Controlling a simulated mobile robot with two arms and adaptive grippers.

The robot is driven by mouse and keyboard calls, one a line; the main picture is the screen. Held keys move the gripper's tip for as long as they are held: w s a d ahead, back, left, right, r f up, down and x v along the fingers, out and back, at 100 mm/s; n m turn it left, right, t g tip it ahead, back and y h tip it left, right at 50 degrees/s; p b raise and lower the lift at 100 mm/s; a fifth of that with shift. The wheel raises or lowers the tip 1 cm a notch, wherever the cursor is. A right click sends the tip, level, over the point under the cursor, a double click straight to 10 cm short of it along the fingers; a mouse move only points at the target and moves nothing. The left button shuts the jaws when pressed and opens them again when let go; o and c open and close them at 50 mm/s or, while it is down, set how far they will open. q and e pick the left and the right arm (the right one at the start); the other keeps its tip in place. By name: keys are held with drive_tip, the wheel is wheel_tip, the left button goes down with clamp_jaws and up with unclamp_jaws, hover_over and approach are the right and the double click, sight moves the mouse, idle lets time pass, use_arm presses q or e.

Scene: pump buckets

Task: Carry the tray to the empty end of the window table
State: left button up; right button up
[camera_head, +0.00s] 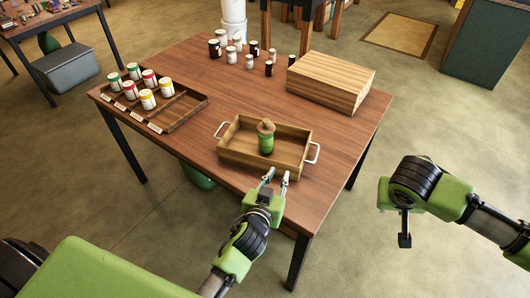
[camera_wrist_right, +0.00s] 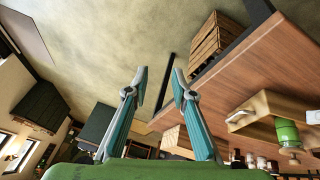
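The tray (camera_head: 236,157) is a shallow wooden box with a metal handle at its left end (camera_head: 221,129) and its right end (camera_head: 315,153). It rests on the brown table (camera_head: 190,75). A green jar with a wooden-looking top (camera_head: 266,144) stands inside it. My left gripper (camera_head: 277,174) is open and empty, just in front of the tray's near side, its fingers pointing at it. My right gripper (camera_wrist_right: 158,82) is open and empty. In the head view it hangs beyond the table's right edge, fingers hard to see. The tray's corner and handle (camera_wrist_right: 238,116) show right in the wrist view.
A compartmented rack (camera_head: 187,113) with several lidded jars stands at the table's left. Several dark and white jars (camera_head: 237,44) stand at the back. A large wooden box (camera_head: 331,82) sits behind the tray to the right. The table's middle is bare.

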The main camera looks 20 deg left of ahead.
drive_tip(key=shift+v, duration=2.6)
